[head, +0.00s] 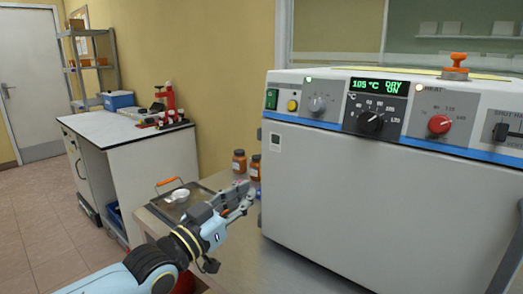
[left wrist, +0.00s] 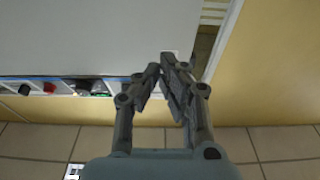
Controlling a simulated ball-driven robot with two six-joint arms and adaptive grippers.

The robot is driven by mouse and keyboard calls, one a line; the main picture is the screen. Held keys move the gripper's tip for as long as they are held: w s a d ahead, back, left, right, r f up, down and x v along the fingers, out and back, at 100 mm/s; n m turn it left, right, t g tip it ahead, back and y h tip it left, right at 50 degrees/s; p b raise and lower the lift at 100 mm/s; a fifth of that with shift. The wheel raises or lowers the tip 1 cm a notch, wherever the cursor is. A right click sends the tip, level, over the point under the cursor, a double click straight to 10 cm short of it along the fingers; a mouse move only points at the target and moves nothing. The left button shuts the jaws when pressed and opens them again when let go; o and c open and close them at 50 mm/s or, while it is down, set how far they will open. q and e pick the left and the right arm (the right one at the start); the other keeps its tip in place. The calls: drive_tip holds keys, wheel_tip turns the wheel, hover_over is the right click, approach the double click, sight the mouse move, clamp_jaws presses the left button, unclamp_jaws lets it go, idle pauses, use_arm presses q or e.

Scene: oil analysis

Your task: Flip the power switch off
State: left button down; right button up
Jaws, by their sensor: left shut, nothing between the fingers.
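The power switch (head: 271,99) is a green rocker at the left end of the oven's control panel in the head view. The grey oven (head: 360,200) shows a lit display (head: 378,87) reading 105 °C, DRY, ON. My left gripper (head: 246,190) is shut and empty. It is below the switch, near the oven's left front edge, and apart from the switch. In the left wrist view the shut fingers (left wrist: 168,64) overlap the oven's panel end, and I cannot make out the switch there. My right gripper is not in view.
Two brown bottles (head: 239,162) stand behind my left gripper, close to the oven. A metal tray (head: 174,203) with a white dish (head: 180,195) lies to the left. Knobs, including a red one (head: 439,124), line the panel. A white-topped bench (head: 115,130) stands farther back.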

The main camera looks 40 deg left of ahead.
sight(270, 99)
use_arm(q)
drive_tip(key=s+a+r+t, duration=0.2)
drive_tip(key=r+t, duration=0.4)
drive_tip(key=r, duration=0.6)
drive_tip(key=shift+a, duration=0.65)
drive_tip(key=w+f+p+x, duration=0.2)
drive_tip(key=p+x, duration=0.2)
drive_tip(key=x, duration=0.9)
drive_tip(key=shift+d, duration=0.2)
drive_tip(key=shift+f+h, duration=0.15)
drive_tip(key=shift+h, duration=0.25)
